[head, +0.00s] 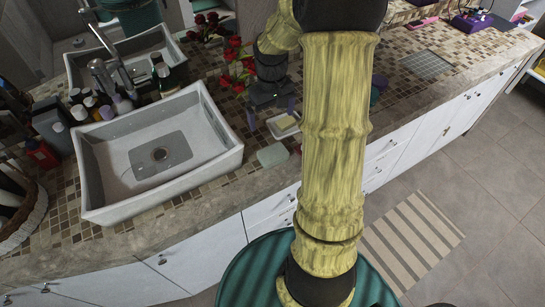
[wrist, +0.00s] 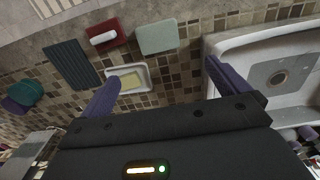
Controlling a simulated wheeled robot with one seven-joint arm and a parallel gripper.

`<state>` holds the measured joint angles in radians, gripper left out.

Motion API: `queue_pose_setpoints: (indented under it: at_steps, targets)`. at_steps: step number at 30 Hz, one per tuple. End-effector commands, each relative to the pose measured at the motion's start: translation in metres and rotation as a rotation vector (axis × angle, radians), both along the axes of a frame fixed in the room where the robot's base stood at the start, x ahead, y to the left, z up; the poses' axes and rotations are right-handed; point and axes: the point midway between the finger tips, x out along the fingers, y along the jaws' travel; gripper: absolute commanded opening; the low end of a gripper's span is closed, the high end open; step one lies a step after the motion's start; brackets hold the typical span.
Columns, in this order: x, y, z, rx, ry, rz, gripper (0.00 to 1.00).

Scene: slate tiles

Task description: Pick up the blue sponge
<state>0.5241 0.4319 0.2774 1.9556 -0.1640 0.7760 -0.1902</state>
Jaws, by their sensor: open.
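A pale blue-green block, which looks like the blue sponge (head: 272,155), lies flat on the counter between the sink and a white soap dish (head: 284,126). It also shows in the wrist view (wrist: 157,38), at top centre, beyond the fingertips. My gripper (head: 271,112) is above the mosaic counter, on the far side of the sponge. In the wrist view my gripper (wrist: 162,78) has its two purple fingers spread wide with nothing held. The soap dish, holding a yellow bar, lies near the left finger. The sponge is apart from both fingers.
A white sink (head: 160,155) with a raised rim stands left of the sponge. Red flowers (head: 237,62) stand behind it, near my arm. In the wrist view, a red item with a white bar (wrist: 104,36) and a dark ribbed cloth (wrist: 70,63) lie left of the sponge.

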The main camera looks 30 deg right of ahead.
Motion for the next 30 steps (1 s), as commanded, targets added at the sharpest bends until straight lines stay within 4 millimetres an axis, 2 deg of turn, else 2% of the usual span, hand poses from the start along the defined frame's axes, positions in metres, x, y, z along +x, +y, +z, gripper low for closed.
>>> queue_pose_setpoints:
  at_steps: [5,8,24,30]
  targets:
    - [-0.001,0.0,-0.002,0.0,0.001,-0.001,1.0]
    - [-0.001,0.001,-0.011,0.001,0.003,-0.001,1.0]
    - [-0.002,0.001,-0.102,0.002,0.004,0.0,1.0]
    - [-0.001,0.0,-0.121,0.0,0.0,-0.001,1.0]
